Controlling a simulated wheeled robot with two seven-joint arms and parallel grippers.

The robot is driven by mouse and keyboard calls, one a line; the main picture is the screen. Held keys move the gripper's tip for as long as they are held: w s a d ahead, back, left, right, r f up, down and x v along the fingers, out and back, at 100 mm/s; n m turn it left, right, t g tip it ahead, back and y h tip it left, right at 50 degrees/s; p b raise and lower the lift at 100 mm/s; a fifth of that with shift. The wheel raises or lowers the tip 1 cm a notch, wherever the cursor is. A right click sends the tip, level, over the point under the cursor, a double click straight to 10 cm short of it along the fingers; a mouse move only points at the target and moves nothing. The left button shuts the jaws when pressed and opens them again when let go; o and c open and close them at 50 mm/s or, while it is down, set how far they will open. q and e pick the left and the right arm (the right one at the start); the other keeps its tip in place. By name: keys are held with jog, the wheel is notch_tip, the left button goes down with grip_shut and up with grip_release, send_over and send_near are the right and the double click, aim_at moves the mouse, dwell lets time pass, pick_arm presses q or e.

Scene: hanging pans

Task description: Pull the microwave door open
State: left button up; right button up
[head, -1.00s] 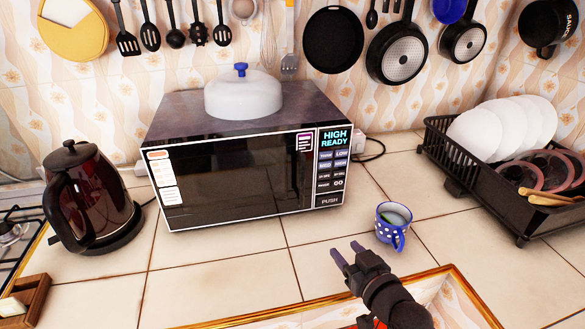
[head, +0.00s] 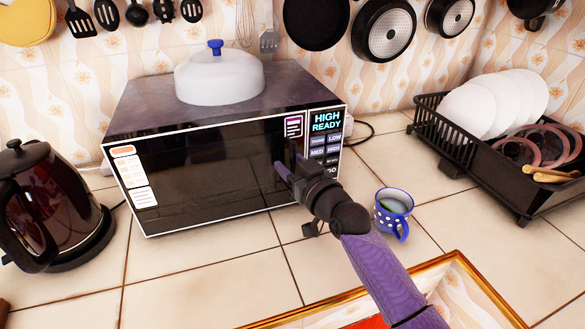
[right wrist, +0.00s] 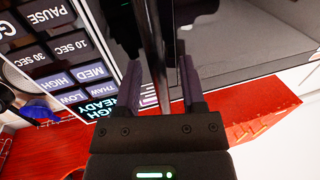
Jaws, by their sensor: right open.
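The microwave (head: 140,118) stands on the tiled counter with its dark glass door (head: 205,170) closed. My right gripper (head: 289,165) is at the right side of the door, beside the panel. Its two fingers are apart. In the right wrist view, a dark, shiny upright bar, looking like the door handle (right wrist: 155,50), lies between the open fingers (right wrist: 160,85). I cannot tell if either finger touches it. My left gripper is out of view.
A white lid with a blue knob (head: 222,78) sits on the microwave. A blue dotted mug (head: 393,205) stands close right of my right arm. A dark red kettle (head: 50,200) is at left, a black dish rack (head: 435,140) with plates at right. Pans hang above.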

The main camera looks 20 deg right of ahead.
grip_shut()
dwell(1.4)
